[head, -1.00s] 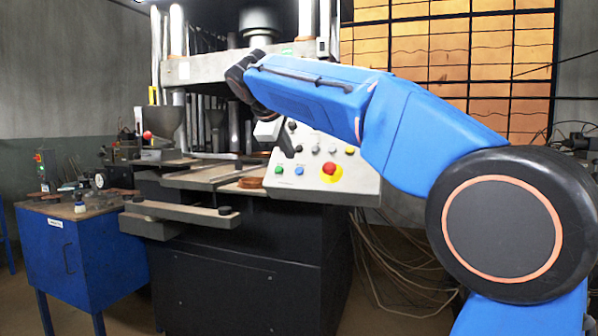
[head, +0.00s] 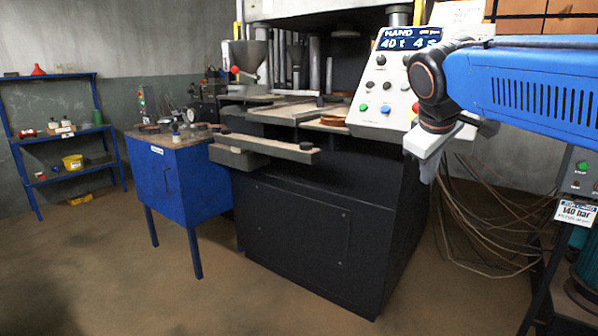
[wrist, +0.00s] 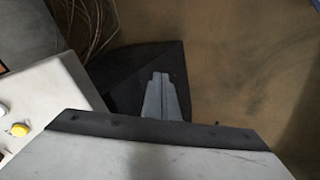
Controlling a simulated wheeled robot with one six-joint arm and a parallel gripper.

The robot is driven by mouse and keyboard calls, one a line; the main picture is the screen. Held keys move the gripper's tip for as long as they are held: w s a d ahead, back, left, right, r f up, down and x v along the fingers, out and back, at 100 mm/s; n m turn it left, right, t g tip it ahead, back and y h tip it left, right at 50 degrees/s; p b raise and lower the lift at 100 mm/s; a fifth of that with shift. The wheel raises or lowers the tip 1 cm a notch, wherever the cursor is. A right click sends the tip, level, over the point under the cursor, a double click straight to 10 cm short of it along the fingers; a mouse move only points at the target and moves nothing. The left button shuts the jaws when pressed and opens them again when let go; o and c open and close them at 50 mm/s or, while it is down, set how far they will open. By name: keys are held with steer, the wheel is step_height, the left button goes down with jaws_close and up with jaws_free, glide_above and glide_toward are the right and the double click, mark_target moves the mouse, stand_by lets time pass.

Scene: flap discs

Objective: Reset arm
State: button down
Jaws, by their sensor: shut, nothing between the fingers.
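My blue arm reaches in from the right in the head view. The panel's pale edge and a yellow button (wrist: 20,129) lie at the left of the wrist view. I cannot tell how far the gripper is from the panel.
The black press (head: 310,235) fills the middle. A blue cabinet (head: 172,185) and a blue shelf rack (head: 62,136) stand to its left. Loose cables (head: 485,215) lie right of the press, beside a unit with a "140 Bar" sign (head: 575,212). The front floor is clear.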

steer(key=s+f+m+g+y, duration=0.1)
steer(key=s+f+m+y, duration=0.2)
steer(key=s+f, duration=1.9)
step_height(320, 180, down, 4)
steer(key=m, duration=0.3)
steer(key=shift+s+d+r+m, duration=0.15)
steer(key=shift+s+d+m, duration=0.15)
steer(key=shift+s, duration=0.05)
stand_by(0.5)
